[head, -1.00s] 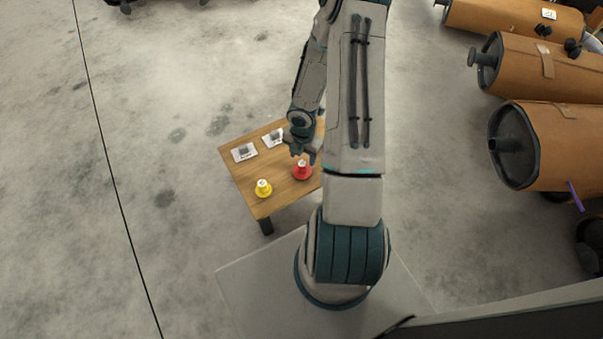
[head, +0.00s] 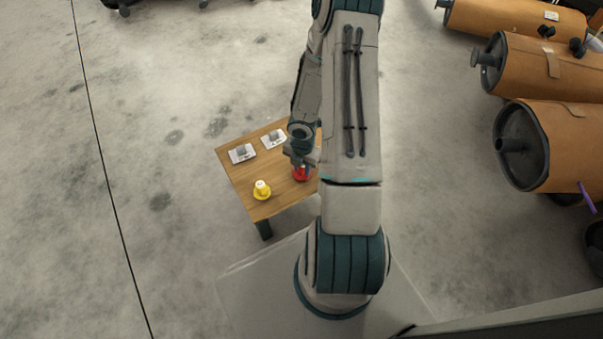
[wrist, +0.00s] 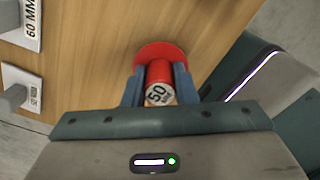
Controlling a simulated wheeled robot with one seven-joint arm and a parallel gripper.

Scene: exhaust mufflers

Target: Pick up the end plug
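The red end plug (head: 302,174) stands upright on the small wooden table (head: 285,207), near its right side. In the wrist view the red plug (wrist: 159,73) shows a round flange and a narrower stem whose end is marked 50. My gripper (wrist: 159,82) points down over it, with one blue-grey finger on each side of the stem. The fingers appear to press against the stem, and the flange looks still on the table. In the head view my gripper (head: 302,163) partly covers the plug.
A yellow plug (head: 261,189) stands to the left on the table. Brown mufflers (head: 565,140) are far right. Open floor lies left of the table.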

